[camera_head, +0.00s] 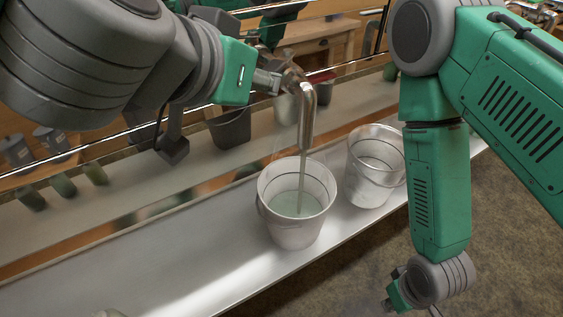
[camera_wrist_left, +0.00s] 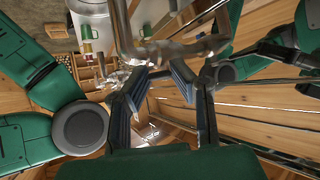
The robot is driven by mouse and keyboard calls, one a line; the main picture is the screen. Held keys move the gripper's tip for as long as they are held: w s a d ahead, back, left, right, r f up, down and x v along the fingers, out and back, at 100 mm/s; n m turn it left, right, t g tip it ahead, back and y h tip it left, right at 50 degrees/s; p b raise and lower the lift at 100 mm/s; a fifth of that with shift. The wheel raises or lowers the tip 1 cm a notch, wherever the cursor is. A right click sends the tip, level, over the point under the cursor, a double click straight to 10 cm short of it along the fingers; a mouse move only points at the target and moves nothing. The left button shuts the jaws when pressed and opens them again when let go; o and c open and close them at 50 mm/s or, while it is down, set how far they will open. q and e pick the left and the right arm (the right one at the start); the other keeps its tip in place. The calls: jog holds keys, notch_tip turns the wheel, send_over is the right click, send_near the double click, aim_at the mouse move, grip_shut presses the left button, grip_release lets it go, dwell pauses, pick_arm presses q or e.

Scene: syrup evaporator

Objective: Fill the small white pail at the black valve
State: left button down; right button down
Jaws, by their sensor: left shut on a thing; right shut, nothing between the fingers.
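The small white pail (camera_head: 292,228) stands upright on the pale metal ledge, its open top below the metal spout (camera_head: 306,112). A thin stream (camera_head: 302,180) falls from the spout into the pail, and pale liquid (camera_head: 297,204) shows inside. My left gripper (camera_head: 267,80) is at the valve just behind the spout, shut on its handle; the held part is mostly hidden. In the left wrist view its fingers (camera_wrist_left: 160,80) are close to the metal pipework (camera_wrist_left: 180,48). My right gripper (camera_head: 408,295) hangs low at the right, shut and empty, partly cut off by the frame.
A second, shiny pail (camera_head: 366,185) stands on the ledge (camera_head: 160,272) just right of the white pail. A dark pail (camera_head: 232,128) and several cups stand behind a rail. The ledge's left part is mostly clear. Brown floor (camera_head: 505,250) lies at the right.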

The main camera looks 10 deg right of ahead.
pick_arm(q)
jog(key=shift+w+a+m+g+h, duration=0.7)
jog(key=shift+w+a+m+h, duration=0.15)
jog(key=shift+m, duration=0.25)
jog(key=shift+s, duration=0.1)
jog(key=w+m+g, duration=0.1)
jog(key=w+a+m+g+h+p, duration=0.1)
jog(key=m, duration=0.1)
jog(key=shift+g+h, duration=0.25)
jog(key=shift+g, duration=0.05)
